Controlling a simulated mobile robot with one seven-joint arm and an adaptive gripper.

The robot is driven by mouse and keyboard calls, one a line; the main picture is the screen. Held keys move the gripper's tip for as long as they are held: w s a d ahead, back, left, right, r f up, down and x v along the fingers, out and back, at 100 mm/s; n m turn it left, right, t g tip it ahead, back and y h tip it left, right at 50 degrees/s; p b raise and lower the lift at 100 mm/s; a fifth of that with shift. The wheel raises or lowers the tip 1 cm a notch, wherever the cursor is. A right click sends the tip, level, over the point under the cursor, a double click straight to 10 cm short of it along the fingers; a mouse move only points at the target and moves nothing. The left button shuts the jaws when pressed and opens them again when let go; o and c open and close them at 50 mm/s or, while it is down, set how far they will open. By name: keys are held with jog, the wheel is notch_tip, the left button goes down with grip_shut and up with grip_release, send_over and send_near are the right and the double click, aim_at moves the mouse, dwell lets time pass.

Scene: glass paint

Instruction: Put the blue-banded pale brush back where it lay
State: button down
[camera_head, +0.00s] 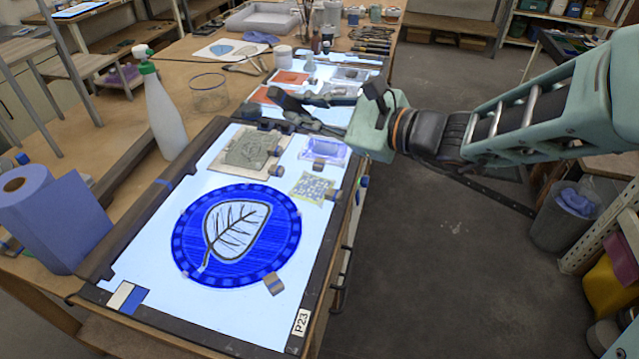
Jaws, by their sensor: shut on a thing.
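My gripper (282,110) is above the lit glass panel (140,268), near its far edge. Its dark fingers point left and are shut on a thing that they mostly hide. I cannot make out its blue band or pale handle, so I cannot confirm by sight that it is the brush. Several slim tools or brushes (372,42) lie in a row farther back on the table, too small to tell apart.
Open floor (440,260) lies to the right.

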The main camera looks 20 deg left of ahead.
jog(key=shift+r+h+p, duration=0.3)
jog(key=shift+r+p, duration=0.15)
jog(key=shift+p, duration=0.75)
jog(key=shift+n+g+p, duration=0.4)
jog(key=shift+p, duration=0.25)
jog(key=n+g+h+p, duration=0.1)
jog(key=h+p, duration=0.1)
jog(key=p, duration=0.4)
jog(key=shift+n+g+h, duration=0.3)
jog(key=shift+h, duration=0.1)
jog(key=shift+f+h+p, duration=0.1)
jog(key=shift+h+p, duration=0.2)
jog(key=shift+p, duration=0.1)
jog(key=shift+f+n+b, duration=0.3)
jog(key=shift+b, duration=0.05)
jog(key=shift+h, duration=0.5)
